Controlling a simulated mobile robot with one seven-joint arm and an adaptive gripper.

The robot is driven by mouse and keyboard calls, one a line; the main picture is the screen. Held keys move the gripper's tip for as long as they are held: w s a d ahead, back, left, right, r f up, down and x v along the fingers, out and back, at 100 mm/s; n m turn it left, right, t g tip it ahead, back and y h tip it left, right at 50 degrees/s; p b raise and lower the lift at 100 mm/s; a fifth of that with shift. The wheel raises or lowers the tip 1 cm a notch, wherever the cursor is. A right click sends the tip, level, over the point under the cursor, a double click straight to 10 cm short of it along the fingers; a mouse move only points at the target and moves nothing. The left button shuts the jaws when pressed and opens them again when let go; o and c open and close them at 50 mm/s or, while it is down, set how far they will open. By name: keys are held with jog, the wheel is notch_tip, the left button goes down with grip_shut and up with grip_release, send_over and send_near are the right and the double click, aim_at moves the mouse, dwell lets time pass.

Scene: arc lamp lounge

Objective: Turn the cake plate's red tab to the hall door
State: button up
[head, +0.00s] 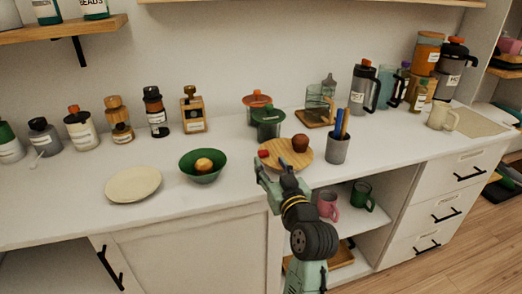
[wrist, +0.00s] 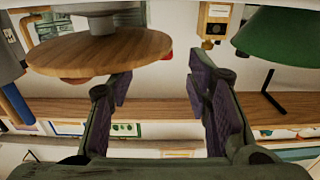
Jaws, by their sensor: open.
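The cake plate (head: 281,164) is a round wooden disc on the white counter, with a brown round cake (head: 300,143) on it. Its red tab (head: 263,154) is at the plate's left edge in the head view. My gripper (head: 273,170) is open and empty at the plate's front left, close to the tab. In the wrist view, which looks upside down, the plate (wrist: 98,52) is left of my open jaws (wrist: 160,88); no part of it lies between them. No hall door can be made out.
A green bowl (head: 203,170) with a round item stands left of the plate. A grey cup with pens (head: 338,149) is close on its right. Lidded green jars (head: 268,122) stand behind. A cream dish (head: 133,184) is farther left. The counter's front edge is near my arm.

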aim_at(265, 154)
jog(key=p+x, duration=0.1)
jog(key=x, duration=0.5)
jog(key=shift+w+a, duration=0.15)
jog(key=shift+w, duration=0.2)
jog(key=shift+c, duration=0.6)
grip_shut()
